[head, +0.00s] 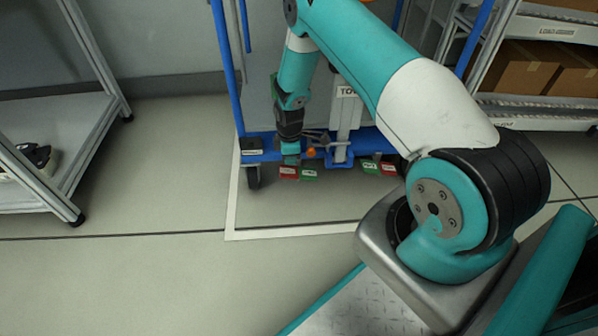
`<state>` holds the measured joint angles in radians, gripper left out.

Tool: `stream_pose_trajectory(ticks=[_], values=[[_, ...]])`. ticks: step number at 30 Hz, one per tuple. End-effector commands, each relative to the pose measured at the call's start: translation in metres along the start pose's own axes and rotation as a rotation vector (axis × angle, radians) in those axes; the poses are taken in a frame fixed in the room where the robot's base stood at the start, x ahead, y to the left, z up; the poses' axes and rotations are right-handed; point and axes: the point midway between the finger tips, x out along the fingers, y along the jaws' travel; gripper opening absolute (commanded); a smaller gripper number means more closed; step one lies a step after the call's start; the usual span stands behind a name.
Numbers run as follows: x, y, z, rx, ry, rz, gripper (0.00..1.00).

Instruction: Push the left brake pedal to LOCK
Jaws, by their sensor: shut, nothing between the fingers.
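The left brake pedal is a red plate (288,172) and a green plate (309,175) side by side, low at the front of the blue cart (360,142). Both carry small labels too small to read. My gripper (291,160) points down just above the red plate, its fingers shut and empty. I cannot tell whether the tips touch the plate. The right pedal's green plate (370,167) and red plate (388,169) sit farther right, partly near my arm.
A small orange ball (311,153) is right beside my gripper, near a grey tow post (345,115). A cart wheel (253,177) stands left of the pedal. A grey shelf rack (75,190) is at left, boxes (525,65) at upper right. The floor in front is clear.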

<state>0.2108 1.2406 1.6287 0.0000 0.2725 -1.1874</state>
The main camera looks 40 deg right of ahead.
Motion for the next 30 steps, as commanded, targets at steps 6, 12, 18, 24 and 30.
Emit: stream_pose_trajectory(ticks=[6,12,18,24,30], values=[[0.004,0.0,0.0,0.0,0.0,0.0,0.0],[-0.002,0.0,0.0,0.0,0.0,0.0,0.0],[-0.019,0.0,0.0,0.0,0.0,0.0,0.0],[-0.036,0.0,0.0,0.0,0.0,0.0,0.0],[-0.053,0.0,0.0,0.0,0.0,0.0,0.0]])
